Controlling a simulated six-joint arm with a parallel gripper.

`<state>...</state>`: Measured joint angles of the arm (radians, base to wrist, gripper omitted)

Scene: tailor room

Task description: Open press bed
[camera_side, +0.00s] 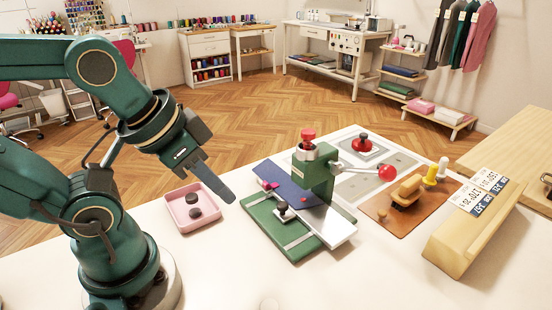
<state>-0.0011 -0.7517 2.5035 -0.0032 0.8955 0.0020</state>
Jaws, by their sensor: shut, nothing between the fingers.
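A small green press (318,172) stands on the white table right of centre. It has a red cap on top and a lever ending in a red ball (387,172) at its right. A blue plate (293,186) and a silver plate (330,226) lie at its foot. A flat green bed (272,225) with pale strips and a small dark-knobbed clamp (284,207) lies in front of it. I cannot tell how the bed is joined to the press. My gripper (225,195) is shut and empty, pointing down to the right above the table, left of the press and apart from it.
A pink tray (172,211) with two dark round pieces sits below my gripper. A grey patterned mat (362,192) with a red-knobbed piece lies behind the press. A brown board (425,217) with tools and a wooden block (460,246) are to the right. The front table is clear.

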